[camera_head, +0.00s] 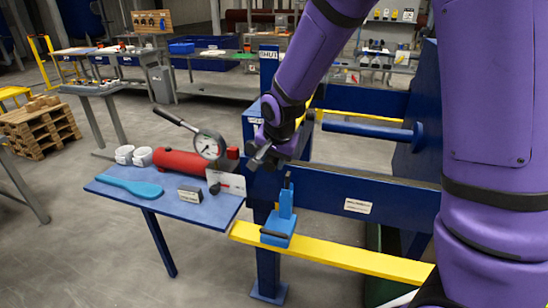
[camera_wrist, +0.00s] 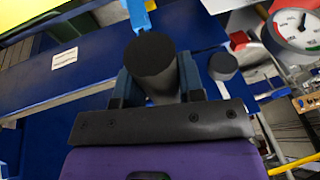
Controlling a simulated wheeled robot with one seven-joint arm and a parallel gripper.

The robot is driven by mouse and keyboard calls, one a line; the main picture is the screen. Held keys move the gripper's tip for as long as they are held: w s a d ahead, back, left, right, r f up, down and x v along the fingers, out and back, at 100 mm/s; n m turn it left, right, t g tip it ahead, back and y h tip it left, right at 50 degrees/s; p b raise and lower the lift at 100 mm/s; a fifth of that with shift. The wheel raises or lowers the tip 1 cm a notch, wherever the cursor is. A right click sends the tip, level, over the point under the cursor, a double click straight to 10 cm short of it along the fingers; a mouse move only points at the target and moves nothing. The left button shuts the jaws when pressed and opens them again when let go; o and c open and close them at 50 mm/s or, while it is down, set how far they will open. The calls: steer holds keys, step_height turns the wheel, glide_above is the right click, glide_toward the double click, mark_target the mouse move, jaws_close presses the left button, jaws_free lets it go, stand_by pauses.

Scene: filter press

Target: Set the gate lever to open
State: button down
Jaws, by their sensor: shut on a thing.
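In the wrist view a thick black cylindrical grip (camera_wrist: 152,62) sits between the two fingers of my gripper (camera_wrist: 158,88), seen nearly end-on. A light-blue piece (camera_wrist: 138,16) shows just beyond the grip. My gripper is shut on this black grip. In the head view the grip is mostly hidden by my gripper.
The yellow rail (camera_head: 340,255) runs in front of the blue press frame (camera_head: 330,188). A label reading SHUT (camera_head: 269,54) is on a post behind.

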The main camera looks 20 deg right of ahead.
steer(key=shift+s+f, duration=0.15)
steer(key=shift+f, duration=0.1)
steer(key=c, duration=0.7)
jaws_free()
steer(key=shift+c, duration=0.2)
steer(key=shift+r, duration=0.15)
steer(key=shift+r, duration=0.25)
steer(key=v, duration=1)
